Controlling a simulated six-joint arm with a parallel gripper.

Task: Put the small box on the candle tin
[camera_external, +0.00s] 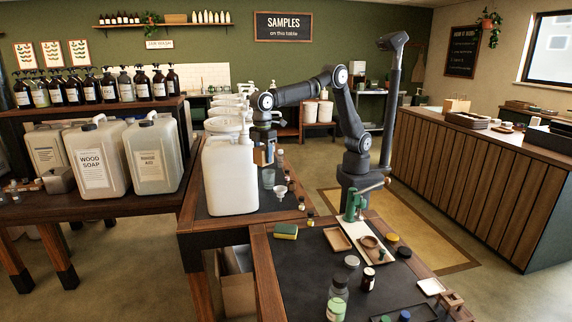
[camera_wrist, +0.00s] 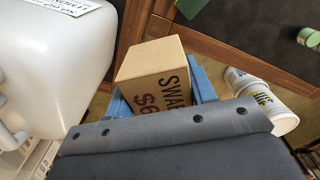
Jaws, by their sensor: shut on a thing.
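The small box is tan cardboard with dark and red lettering. It is held in my gripper (camera_external: 264,147), and its top and lettered side show in the wrist view (camera_wrist: 155,75). Blue finger parts show on both sides of the box. In the external view the box (camera_external: 261,157) is small and partly covered, just right of a large white jug. It is held in the air. Several round tins and lids lie on the front table, including a yellow-topped one (camera_external: 393,239) and a dark one (camera_external: 404,252); I cannot tell which is the candle tin.
The white jug (camera_external: 230,175) stands close beside my gripper and fills the left of the wrist view (camera_wrist: 50,60). On the front table are a green-and-yellow sponge (camera_external: 286,231), a wooden tray (camera_external: 337,239) and bottles (camera_external: 337,298).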

